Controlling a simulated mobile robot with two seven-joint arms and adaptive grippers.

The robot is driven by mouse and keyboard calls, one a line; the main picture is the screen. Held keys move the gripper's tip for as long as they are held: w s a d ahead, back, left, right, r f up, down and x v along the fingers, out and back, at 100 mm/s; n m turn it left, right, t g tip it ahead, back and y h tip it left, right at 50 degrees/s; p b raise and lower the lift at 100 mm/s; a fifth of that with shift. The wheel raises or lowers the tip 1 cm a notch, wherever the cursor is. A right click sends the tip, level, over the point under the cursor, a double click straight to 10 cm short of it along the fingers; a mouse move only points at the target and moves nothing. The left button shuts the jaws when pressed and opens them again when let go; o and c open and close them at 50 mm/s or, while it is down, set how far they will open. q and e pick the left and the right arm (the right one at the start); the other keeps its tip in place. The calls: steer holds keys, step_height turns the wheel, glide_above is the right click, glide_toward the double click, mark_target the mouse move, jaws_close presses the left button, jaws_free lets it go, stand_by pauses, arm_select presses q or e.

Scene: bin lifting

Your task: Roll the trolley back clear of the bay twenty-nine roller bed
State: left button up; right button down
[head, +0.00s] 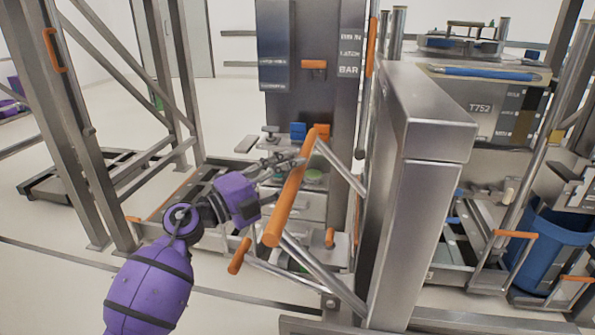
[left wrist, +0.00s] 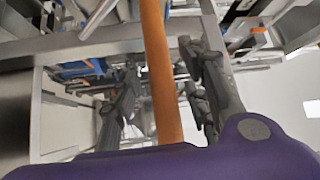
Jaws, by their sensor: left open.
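The trolley's push handle is an orange bar (head: 291,195) on slanted metal struts, in the middle of the head view. My left gripper (head: 290,163), on a purple arm, reaches the bar's upper part from the left. It is open. In the left wrist view the orange bar (left wrist: 160,70) passes between the two dark fingers (left wrist: 165,95); I cannot tell whether either finger touches it. The trolley's lower frame and its contact with the roller bed are largely hidden by the handle and arm. My right gripper is not in view.
A thick metal post (head: 415,180) stands just right of the handle. A dark upright with a "LATCH BAR" sign (head: 349,55) rises behind. A T752 unit (head: 482,105) and blue bin (head: 550,245) are at right. A tall frame (head: 95,130) stands left; pale floor shows front left.

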arm_select(q)
steer(key=shift+x, duration=1.1)
steer(key=shift+c, duration=0.4)
jaws_close()
